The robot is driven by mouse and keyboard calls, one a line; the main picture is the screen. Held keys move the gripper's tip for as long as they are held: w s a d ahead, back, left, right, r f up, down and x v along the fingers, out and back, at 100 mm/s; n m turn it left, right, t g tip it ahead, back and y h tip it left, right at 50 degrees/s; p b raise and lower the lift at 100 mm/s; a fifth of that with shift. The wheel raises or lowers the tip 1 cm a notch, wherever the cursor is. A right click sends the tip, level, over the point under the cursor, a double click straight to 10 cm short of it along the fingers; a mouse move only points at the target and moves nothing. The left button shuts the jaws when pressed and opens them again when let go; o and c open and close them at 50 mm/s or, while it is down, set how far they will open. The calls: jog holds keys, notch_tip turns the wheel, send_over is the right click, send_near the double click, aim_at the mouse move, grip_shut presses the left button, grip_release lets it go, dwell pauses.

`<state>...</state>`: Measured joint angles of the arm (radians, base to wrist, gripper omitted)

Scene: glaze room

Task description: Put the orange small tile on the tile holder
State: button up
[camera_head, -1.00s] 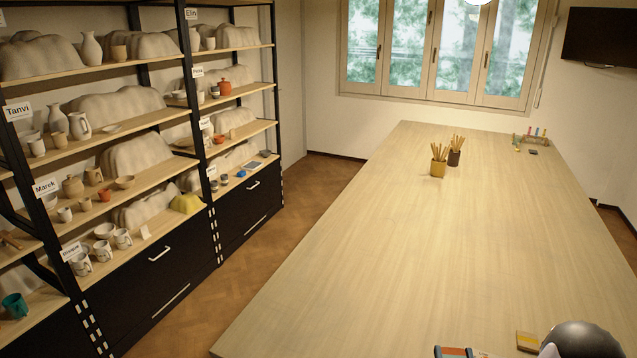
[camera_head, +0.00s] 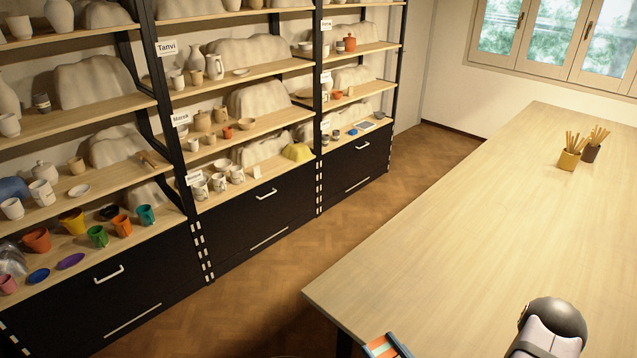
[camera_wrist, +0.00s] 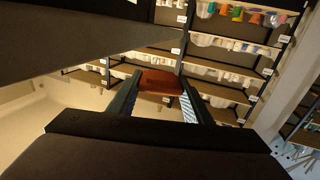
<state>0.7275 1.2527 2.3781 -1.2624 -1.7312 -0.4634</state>
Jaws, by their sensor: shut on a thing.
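In the wrist view my gripper (camera_wrist: 157,92) is shut on a small orange-brown tile (camera_wrist: 160,80), held between the two fingertips. The tile is in the air, with the shelves far behind it.
The long wooden table (camera_head: 480,230) is mostly clear. A yellow pot (camera_head: 569,160) and a dark pot (camera_head: 592,152), both with sticks, stand toward its far end. Labelled shelves (camera_head: 265,187) with pottery line the left, across open floor (camera_head: 300,255).

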jog(key=d+r+m+h, duration=0.1)
jog(key=d, duration=0.1)
jog(key=w+d+r+t+h+p, duration=0.1)
jog(key=d, duration=0.1)
jog(key=d+r+m+h, duration=0.1)
jog(key=d, duration=0.2)
jog(key=shift+w+r+m+t+h+p, duration=0.3)
jog(key=shift+r+t, duration=0.1)
jog(key=s+d+r+m+h, duration=0.1)
jog(key=s+d+m+h, duration=0.2)
jog(key=d, duration=0.4)
jog(key=s+d+r+m+g+h+b, duration=0.1)
jog(key=s+d+m+h, duration=0.1)
jog(key=d+h, duration=0.4)
jog(key=s+d+r+m+h, duration=0.1)
jog(key=s+d+m+h, duration=0.15)
jog(key=d, duration=0.55)
jog(key=s+d+r+m+g+h, duration=0.1)
jog(key=s+d+m+g+h, duration=0.2)
jog(key=s+d+h, duration=0.3)
jog(key=s+d+m, duration=0.1)
jog(key=s+d, duration=0.2)
jog(key=s, duration=0.1)
jog(key=shift+s+r+g+b, duration=0.25)
jog(key=shift+s+g+b, duration=0.05)
jog(key=shift+s+g, duration=0.1)
jog(key=shift+m, duration=0.25)
notch_tip(320, 180, down, 5)
jog(key=b, duration=0.4)
jog(key=shift+f, duration=0.3)
